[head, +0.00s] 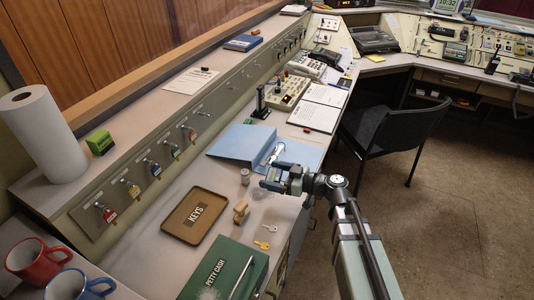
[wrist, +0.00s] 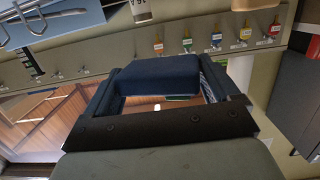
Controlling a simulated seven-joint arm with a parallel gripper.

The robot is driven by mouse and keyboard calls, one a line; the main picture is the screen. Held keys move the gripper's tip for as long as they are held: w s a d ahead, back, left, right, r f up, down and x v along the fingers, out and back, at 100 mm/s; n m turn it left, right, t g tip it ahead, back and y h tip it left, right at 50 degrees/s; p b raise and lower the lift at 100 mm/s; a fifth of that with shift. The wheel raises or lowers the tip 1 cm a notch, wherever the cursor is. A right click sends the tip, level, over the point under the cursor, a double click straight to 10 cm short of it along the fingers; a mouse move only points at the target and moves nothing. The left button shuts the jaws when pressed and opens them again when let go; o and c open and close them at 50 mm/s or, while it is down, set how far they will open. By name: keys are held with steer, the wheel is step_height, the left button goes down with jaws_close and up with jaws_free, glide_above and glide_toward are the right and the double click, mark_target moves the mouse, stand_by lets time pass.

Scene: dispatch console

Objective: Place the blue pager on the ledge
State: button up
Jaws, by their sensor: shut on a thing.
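My gripper (head: 279,181) is over the lower desk, near the front edge of the light blue folder. In the wrist view my gripper (wrist: 166,84) is shut on the blue pager (wrist: 158,74), a dark blue block held between the two fingers. In the head view the blue pager (head: 270,185) shows small at the fingertips, partly hidden by them. The ledge (head: 150,117) is the long raised shelf on the left, above the key-hook panel. My gripper is to the right of it, apart from it.
On the ledge stand a paper roll (head: 42,138), a green box (head: 100,142), a paper sheet (head: 191,80) and a blue book (head: 243,42). Below are a keys tray (head: 168,232), petty cash box (head: 240,262), small wooden item (head: 241,211) and blue folder (head: 235,142). Stretches of ledge between items are bare.

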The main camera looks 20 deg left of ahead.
steer(key=s+a+r+n+g+h, duration=0.1)
steer(key=s+a+r+n+g, duration=0.15)
steer(key=s+a+r, duration=0.65)
steer(key=s+a+r+n+g, duration=0.1)
steer(key=s+a+r+g, duration=0.3)
steer(key=a, duration=0.9)
steer(key=s+a+r+n+g+h, duration=0.1)
steer(key=s+a+r+n, duration=0.1)
steer(key=s+a+r, duration=0.65)
step_height(320, 180, up, 4)
steer(key=m+t+y, duration=0.2)
steer(key=m+t, duration=0.1)
steer(key=t, duration=0.2)
glide_above(125, 129)
steer(key=shift+w+a+g, duration=0.1)
steer(key=shift+g, duration=0.15)
steer(key=shift+f, duration=4.95)
steer(key=shift+f, duration=0.1)
steer(key=o, duration=0.8)
